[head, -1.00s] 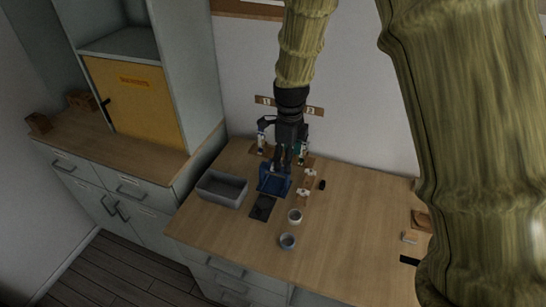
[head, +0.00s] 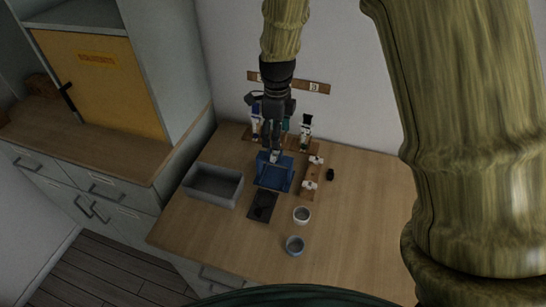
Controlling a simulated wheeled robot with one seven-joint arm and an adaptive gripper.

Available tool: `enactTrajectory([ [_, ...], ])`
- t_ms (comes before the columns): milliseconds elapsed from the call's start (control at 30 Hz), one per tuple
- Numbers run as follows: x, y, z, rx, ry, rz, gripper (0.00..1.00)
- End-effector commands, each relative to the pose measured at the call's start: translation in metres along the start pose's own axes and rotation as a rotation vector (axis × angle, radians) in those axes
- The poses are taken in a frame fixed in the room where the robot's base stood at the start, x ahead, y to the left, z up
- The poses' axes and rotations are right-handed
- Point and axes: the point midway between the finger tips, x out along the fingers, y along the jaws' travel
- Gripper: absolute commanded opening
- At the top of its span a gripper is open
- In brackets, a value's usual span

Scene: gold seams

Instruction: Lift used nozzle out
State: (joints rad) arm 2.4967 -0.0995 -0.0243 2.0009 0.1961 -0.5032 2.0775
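My gripper (head: 273,155) points down at the back part of a blue holder (head: 272,178) on the wooden worktop. Its fingertips are small and dark here, so I cannot tell if they are open or shut, or touching anything. I cannot make out a used nozzle; one at the holder would be partly hidden by my gripper. Small white pieces (head: 309,186) sit on a narrow wooden rack (head: 307,195) right of the holder.
A grey bin (head: 240,198) stands left of the holder. A black pad (head: 263,206) lies in front, with a white cup (head: 302,215) and a blue-grey cup (head: 294,246) nearby. Upright bottle-like items (head: 305,132) stand behind. A small black object (head: 330,175) lies right. The worktop's right is mostly clear.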

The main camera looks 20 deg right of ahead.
Motion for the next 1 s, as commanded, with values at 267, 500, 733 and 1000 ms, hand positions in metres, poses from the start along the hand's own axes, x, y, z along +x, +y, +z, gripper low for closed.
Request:
enactTrajectory([
  [267, 0.030, 0.002, 0.002, -0.004, 0.001, 0.003, 0.68],
  [500, 0.049, 0.002, 0.003, -0.005, 0.000, 0.000, 0.68],
  [733, 0.056, 0.003, 0.003, -0.005, 0.001, 0.002, 0.68],
  [1000, 0.080, 0.006, 0.004, -0.005, 0.001, 0.003, 0.68],
])
